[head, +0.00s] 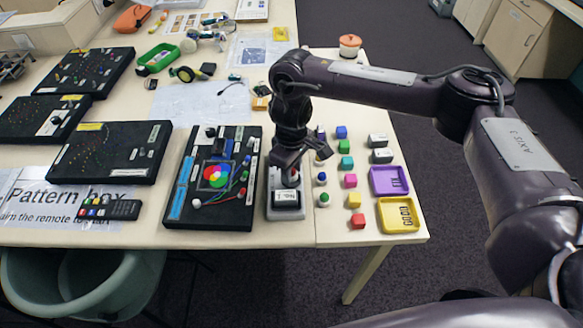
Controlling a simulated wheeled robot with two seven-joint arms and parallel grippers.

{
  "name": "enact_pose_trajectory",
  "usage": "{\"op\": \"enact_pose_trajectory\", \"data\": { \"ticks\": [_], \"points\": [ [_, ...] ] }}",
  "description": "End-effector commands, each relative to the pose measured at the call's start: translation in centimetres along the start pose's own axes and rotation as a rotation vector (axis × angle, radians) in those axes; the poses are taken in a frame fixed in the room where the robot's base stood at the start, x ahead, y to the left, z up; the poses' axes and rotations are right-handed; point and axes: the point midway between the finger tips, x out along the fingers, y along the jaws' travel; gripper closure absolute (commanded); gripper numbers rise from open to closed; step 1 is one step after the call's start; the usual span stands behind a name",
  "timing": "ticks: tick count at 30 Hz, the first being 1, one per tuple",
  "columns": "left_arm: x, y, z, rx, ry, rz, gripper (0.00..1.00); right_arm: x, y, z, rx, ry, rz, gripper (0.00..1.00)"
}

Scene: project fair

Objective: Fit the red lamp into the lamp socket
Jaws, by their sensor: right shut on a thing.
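My right gripper (290,166) points down over a grey base with a white label (287,213), just right of the colour-circle board. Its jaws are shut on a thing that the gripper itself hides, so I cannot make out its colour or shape. No separate red lamp shows clearly. The grey base seems to be the lamp socket's stand; its top is partly covered by the gripper. I cannot tell whether the held thing touches it. A blue-topped lamp (321,178) and a green-topped lamp (323,198) stand just to the right. My left gripper is not in view.
A black board with overlapping colour circles (181,213) lies close on the left. Coloured blocks, including a red block (358,221), stand in a column to the right. Beyond are a purple tray (373,190) and a yellow tray (384,226), near the table's right edge.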

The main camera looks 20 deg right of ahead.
Motion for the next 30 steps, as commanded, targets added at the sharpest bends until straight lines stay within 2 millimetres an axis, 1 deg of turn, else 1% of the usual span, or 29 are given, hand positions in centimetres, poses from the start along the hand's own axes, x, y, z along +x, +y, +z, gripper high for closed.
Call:
{"op": "enact_pose_trajectory", "data": {
  "ticks": [19, 20, 24, 25, 30],
  "points": [
    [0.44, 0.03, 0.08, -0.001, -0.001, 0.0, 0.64, 1.03, -0.05, -0.02, 0.0, 0.0, -0.001, 0.92],
    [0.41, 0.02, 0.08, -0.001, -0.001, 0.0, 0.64, 1.0, -0.05, -0.03, 0.0, 0.0, -0.001, 0.68],
    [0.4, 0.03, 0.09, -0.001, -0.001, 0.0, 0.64, 0.98, -0.05, -0.02, -0.001, 0.0, -0.001, 0.5],
    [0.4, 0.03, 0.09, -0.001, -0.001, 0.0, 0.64, 0.98, -0.05, -0.02, -0.001, 0.0, -0.001, 0.46],
    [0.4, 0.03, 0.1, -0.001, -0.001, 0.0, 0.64, 0.99, -0.11, -0.02, -0.002, 0.0, -0.002, 0.45]
  ]
}}
